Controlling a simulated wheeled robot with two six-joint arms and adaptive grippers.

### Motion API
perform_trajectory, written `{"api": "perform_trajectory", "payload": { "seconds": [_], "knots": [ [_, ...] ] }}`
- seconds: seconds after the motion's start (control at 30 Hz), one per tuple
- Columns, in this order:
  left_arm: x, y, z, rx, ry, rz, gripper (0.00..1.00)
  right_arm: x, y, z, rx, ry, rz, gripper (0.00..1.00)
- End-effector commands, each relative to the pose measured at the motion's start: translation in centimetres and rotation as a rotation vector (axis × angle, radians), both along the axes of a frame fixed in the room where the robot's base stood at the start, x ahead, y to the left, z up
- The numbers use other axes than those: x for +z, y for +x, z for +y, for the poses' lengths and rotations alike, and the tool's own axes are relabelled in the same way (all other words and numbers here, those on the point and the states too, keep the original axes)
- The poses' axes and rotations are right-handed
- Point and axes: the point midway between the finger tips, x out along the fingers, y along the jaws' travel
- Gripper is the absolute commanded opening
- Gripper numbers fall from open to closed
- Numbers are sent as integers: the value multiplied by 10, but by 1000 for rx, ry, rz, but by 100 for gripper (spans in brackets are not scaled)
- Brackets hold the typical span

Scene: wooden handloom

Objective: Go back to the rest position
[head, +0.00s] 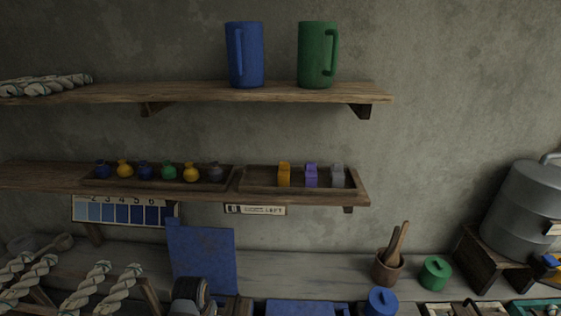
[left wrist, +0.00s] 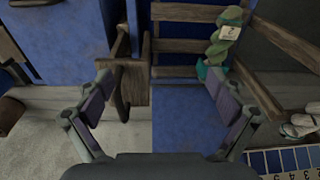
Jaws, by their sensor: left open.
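My left gripper (left wrist: 160,84) is open in the left wrist view, its two fingers wide apart with nothing between them. Beyond the fingers are a blue surface (left wrist: 180,125) and a wooden frame with slats (left wrist: 190,45). A green twisted hank with a pale tag (left wrist: 228,38) hangs just past the right finger and looks apart from it.
The head view shows an upper shelf (head: 190,92) with a blue mug (head: 246,55) and a green mug (head: 316,55). A lower shelf (head: 50,180) holds trays of small vases and blocks. Below stand a blue panel (head: 203,262), a mortar (head: 386,270) and a grey metal can (head: 522,210).

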Motion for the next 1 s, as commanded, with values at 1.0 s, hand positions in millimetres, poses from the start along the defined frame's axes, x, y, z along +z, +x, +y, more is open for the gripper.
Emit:
{"api": "perform_trajectory", "payload": {
  "seconds": [1.0],
  "knots": [
    [-66,-124,40,-94,57,-155,94,-27,-2,0,0,1,2,40]
  ]
}}
